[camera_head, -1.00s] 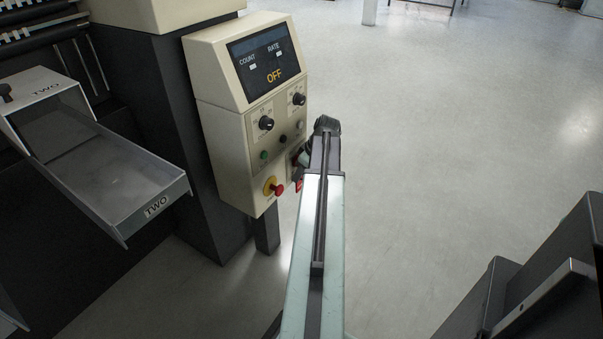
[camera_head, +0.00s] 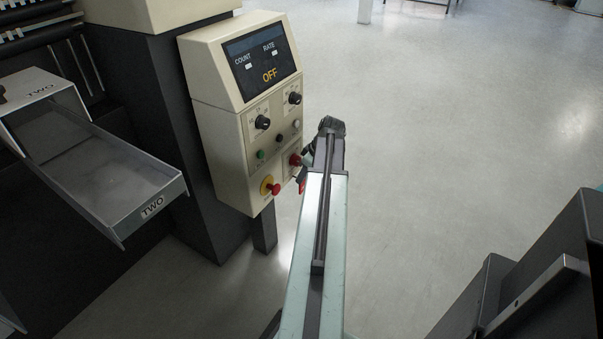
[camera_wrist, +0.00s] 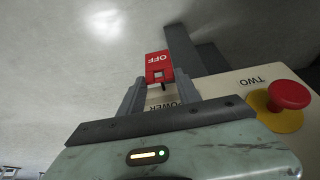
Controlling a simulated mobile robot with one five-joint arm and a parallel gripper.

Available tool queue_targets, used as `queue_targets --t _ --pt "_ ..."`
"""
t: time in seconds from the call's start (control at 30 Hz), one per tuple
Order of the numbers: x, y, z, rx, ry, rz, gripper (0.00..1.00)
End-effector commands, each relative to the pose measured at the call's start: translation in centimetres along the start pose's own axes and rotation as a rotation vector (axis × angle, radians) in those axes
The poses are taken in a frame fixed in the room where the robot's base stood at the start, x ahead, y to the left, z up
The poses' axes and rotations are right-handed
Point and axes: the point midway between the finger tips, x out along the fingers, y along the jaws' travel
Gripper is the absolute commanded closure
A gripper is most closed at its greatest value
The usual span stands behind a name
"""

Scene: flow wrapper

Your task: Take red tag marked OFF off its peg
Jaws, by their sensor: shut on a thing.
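The red tag marked OFF (camera_wrist: 159,63) is between the two fingertips of my gripper (camera_wrist: 160,79) in the wrist view, its lettering upside down. My gripper is shut on it. A small pale square hole shows in the tag, and no peg is visible through it. In the head view a sliver of the tag (camera_head: 302,185) shows between my arm and the right edge of the control panel (camera_head: 232,150); my arm hides the gripper there. I cannot make out the peg. The tag appears apart from the panel face.
A red emergency-stop button on a yellow base (camera_head: 275,189) sits low on the panel; it also shows close to the right finger in the wrist view (camera_wrist: 289,95). A dark red knob (camera_head: 295,160) is above it. Open floor (camera_head: 430,150) lies to the right.

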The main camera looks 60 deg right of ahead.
Motion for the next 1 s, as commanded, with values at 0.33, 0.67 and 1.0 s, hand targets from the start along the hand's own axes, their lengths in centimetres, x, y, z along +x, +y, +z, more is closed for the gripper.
queue_targets --t 0.33,0.67,1.0 --pt "-0.6 0.0 1.5 0.001 0.0 0.0 0.98" --pt "-1.2 0.0 3.0 0.002 0.0 0.001 0.98" --pt "-1.8 0.0 4.3 0.0 0.0 0.0 0.98"
